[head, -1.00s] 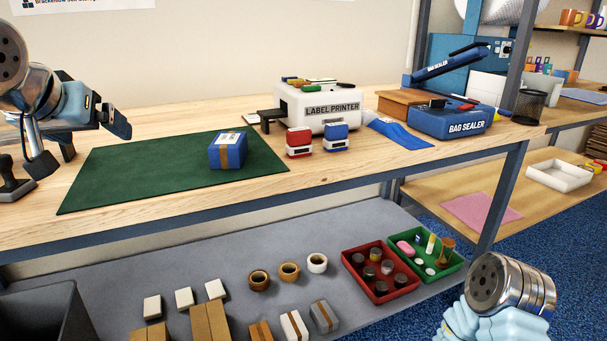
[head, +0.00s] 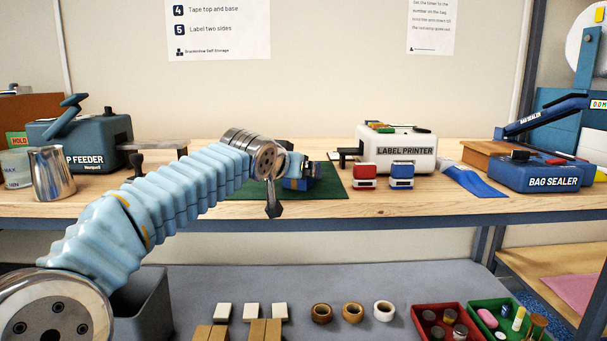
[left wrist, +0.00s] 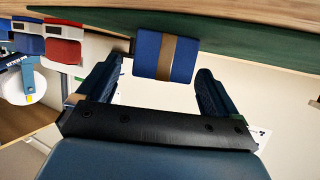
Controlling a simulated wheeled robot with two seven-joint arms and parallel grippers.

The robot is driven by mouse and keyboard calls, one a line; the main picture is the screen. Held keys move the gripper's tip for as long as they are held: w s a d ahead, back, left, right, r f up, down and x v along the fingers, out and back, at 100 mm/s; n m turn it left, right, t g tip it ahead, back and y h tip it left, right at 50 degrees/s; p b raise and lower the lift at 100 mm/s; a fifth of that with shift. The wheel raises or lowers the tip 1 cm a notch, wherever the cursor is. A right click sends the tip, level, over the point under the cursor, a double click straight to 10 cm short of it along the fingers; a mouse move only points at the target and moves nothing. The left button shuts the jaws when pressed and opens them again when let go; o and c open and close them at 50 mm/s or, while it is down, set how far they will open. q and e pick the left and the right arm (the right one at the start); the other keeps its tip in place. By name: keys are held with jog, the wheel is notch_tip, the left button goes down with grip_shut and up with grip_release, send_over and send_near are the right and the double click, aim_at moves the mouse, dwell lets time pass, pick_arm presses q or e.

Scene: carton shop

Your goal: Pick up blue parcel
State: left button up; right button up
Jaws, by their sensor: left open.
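The blue parcel (left wrist: 165,57) has a brown tape band and sits on the dark green mat (left wrist: 240,42) in the left wrist view. In the head view the parcel (head: 298,184) is mostly hidden behind my left arm and gripper. My left gripper (left wrist: 160,68) is open, one finger on each side of the parcel, with a gap showing on both sides. I cannot tell how far the parcel reaches in between the fingers. My right gripper is out of view.
Right of the green mat stand a red stamp (head: 365,176), a blue stamp (head: 402,175) and the white label printer (head: 400,150). A bag sealer (head: 540,174) is farther right. A metal cup (head: 51,174) and a feeder (head: 80,140) stand left. The table's front edge runs below my arm.

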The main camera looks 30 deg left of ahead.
pick_arm(q)
jog(key=p+x, duration=0.1)
jog(key=x, duration=0.4)
jog(key=shift+f, duration=0.15)
jog(key=c, duration=1.2)
